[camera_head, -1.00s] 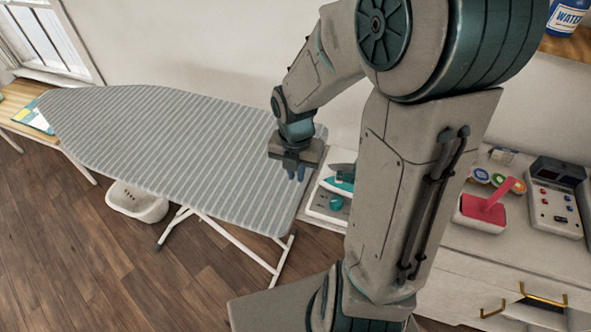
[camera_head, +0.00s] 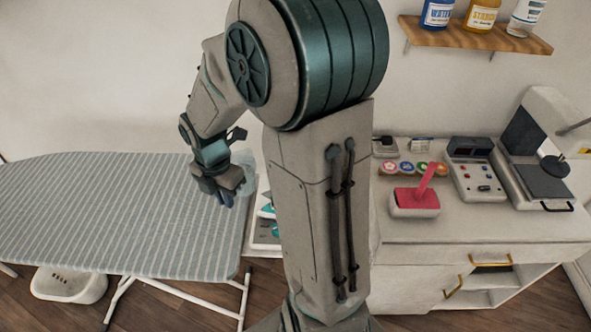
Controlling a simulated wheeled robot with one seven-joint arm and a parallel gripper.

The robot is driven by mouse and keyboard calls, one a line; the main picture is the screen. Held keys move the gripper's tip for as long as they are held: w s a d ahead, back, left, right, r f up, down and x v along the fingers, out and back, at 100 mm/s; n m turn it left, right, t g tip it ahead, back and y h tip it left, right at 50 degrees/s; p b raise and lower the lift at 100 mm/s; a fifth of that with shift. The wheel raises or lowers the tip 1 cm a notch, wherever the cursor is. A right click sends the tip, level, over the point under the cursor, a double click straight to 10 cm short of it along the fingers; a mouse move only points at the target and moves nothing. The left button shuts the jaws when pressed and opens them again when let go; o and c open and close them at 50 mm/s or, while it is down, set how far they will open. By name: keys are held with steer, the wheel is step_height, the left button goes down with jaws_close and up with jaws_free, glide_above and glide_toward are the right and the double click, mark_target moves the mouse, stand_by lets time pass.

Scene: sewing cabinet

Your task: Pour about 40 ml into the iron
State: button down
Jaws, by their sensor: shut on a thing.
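My gripper (camera_head: 226,197) is above the right end of the ironing board, its fingers pointing down. It is shut on a pale, see-through vessel (camera_head: 246,170) that looks like a clear cup or jug. The gripper partly covers the vessel, and I cannot see any liquid level in it. The teal and white iron (camera_head: 266,211) stands just right of the board's end, below and to the right of my gripper. My arm hides most of the iron, and its filling opening cannot be made out.
The striped ironing board (camera_head: 110,210) fills the left, with a white basket (camera_head: 68,286) beneath. A wall shelf (camera_head: 480,38) holds a blue water bottle (camera_head: 437,14) and others. The cabinet top (camera_head: 460,225) carries a red lever box (camera_head: 415,202), a control panel (camera_head: 478,178) and a machine (camera_head: 545,165).

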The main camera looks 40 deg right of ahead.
steer(key=w+d+r+m+b, duration=0.1)
steer(key=w+m+b, duration=0.3)
steer(key=m, duration=0.8)
steer(key=shift+w+d+r, duration=0.2)
steer(key=shift+w+r, duration=0.25)
steer(key=shift+w, duration=0.7)
steer(key=shift+m, duration=0.3)
steer(key=s+d+r+t+y+b, duration=0.1)
steer(key=s+d+r+t+y, duration=0.2)
steer(key=r+y, duration=0.3)
steer(key=shift+s+d+r+t, duration=0.2)
steer(key=shift+d+r+t, duration=0.5)
steer(key=shift+d+r, duration=0.3)
steer(key=shift+r, duration=0.15)
steer(key=shift+s+d+r+t+y+p, duration=0.25)
steer(key=shift+r+t+y, duration=0.1)
steer(key=shift+r+y, duration=0.15)
steer(key=shift+s+d+r+t+y+p, duration=0.2)
steer(key=shift+r+t+y, duration=0.2)
steer(key=shift+r, duration=0.2)
